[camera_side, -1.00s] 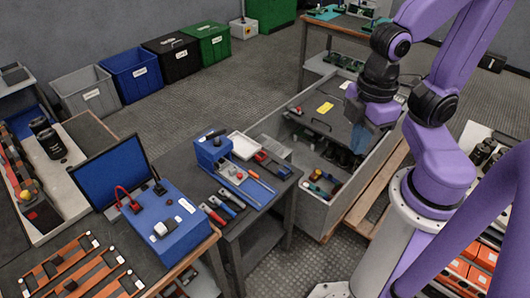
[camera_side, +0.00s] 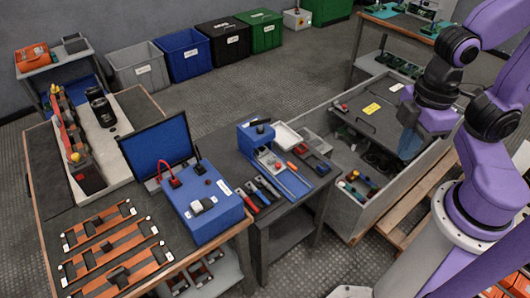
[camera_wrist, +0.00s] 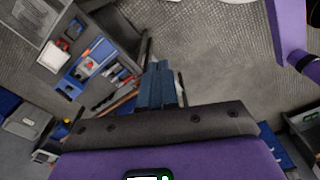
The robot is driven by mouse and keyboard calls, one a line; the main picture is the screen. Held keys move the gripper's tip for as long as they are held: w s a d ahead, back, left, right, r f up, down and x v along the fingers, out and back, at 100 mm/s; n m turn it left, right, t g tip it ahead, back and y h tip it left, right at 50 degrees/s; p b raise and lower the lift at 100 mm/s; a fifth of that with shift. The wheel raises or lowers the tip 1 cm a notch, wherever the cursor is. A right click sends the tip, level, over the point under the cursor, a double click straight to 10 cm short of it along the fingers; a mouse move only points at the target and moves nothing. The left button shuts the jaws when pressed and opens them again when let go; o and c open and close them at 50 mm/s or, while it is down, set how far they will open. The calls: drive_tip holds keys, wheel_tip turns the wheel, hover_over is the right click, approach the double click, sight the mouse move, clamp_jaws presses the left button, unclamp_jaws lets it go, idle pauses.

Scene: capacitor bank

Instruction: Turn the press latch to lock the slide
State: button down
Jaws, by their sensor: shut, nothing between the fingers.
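I cannot pick out the press latch or its slide with certainty. A small blue box with a black handle (camera_side: 255,132) stands on the middle bench, with a grey tray section and red parts in front of it. A larger blue unit (camera_side: 205,210) with a white switch-like part and a red cable stands on the left bench beside a blue screen (camera_side: 158,146). My gripper (camera_side: 407,146) is over the large grey crate, right of both blue units and well apart from them. In the wrist view its blue-grey fingers (camera_wrist: 160,85) are together and empty.
Hand tools (camera_side: 262,190) lie on the middle bench. Orange-brown bars (camera_side: 105,240) lie on the left bench. Bins (camera_side: 183,55) line the back wall. Open floor lies between bins and benches.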

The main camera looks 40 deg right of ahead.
drive_tip(key=c, duration=1.8)
unclamp_jaws()
drive_tip(key=o, duration=0.4)
drive_tip(key=shift+w+a, duration=0.1)
drive_tip(key=w+a+f+m, duration=0.3)
drive_tip(key=w+a, duration=0.2)
drive_tip(key=w, duration=0.5)
drive_tip(key=m, duration=1)
hover_over(292, 165)
wheel_tip(292, 165, down, 28)
drive_tip(key=shift+f, duration=4.6)
